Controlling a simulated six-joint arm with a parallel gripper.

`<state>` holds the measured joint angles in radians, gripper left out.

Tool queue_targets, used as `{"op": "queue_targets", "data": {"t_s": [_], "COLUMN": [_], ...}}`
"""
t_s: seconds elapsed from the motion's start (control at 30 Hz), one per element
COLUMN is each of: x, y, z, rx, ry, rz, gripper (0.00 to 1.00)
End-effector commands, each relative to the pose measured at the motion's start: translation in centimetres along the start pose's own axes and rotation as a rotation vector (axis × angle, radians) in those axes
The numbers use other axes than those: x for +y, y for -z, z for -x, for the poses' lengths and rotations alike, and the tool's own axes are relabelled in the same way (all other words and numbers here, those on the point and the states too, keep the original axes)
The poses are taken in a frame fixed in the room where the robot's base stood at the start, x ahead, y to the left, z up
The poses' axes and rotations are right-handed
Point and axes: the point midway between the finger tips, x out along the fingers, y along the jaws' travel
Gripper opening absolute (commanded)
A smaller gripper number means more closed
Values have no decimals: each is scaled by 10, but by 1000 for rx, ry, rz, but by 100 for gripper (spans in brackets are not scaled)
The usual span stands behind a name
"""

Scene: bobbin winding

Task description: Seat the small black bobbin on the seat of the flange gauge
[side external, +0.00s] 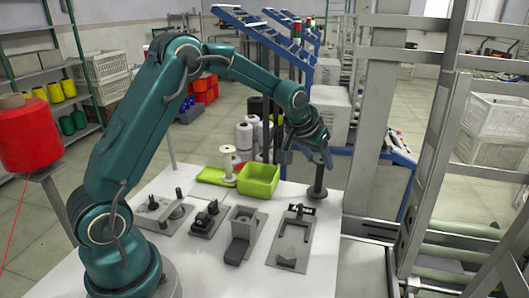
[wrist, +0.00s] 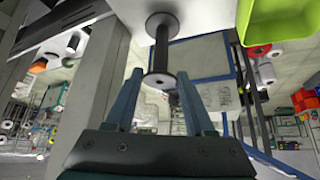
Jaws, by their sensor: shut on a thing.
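The small black bobbin (side external: 318,180) is upright near the right edge of the white table, with a wide flange at its lower end. It also shows in the wrist view (wrist: 162,52), with a flange at each end. My gripper (wrist: 160,74) is shut on the bobbin near its upper flange, one finger on each side. In the side view my gripper (side external: 318,156) is above the bobbin's base. I cannot tell whether the lower flange touches the table. Several grey fixtures sit in a row on the table; I cannot tell for sure which is the flange gauge.
The row holds a plate with a lever (side external: 172,212), a plate with dark rollers (side external: 206,216), a channelled block (side external: 240,240) and a flat plate with dark pieces (side external: 293,242). Behind them stand a lime bin (side external: 259,182) and a cream spool (side external: 228,166). A metal frame rises at right.

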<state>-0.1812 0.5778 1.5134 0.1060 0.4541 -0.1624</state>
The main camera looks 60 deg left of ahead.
Motion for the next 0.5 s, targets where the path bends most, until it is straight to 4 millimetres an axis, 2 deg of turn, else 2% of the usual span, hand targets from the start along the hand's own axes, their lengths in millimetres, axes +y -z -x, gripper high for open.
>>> {"op": "queue_targets", "data": {"t_s": [0.5], "x": [0], "y": [17], "z": [25], "rx": [2], "ry": [0], "rz": [0], "gripper": [23]}}
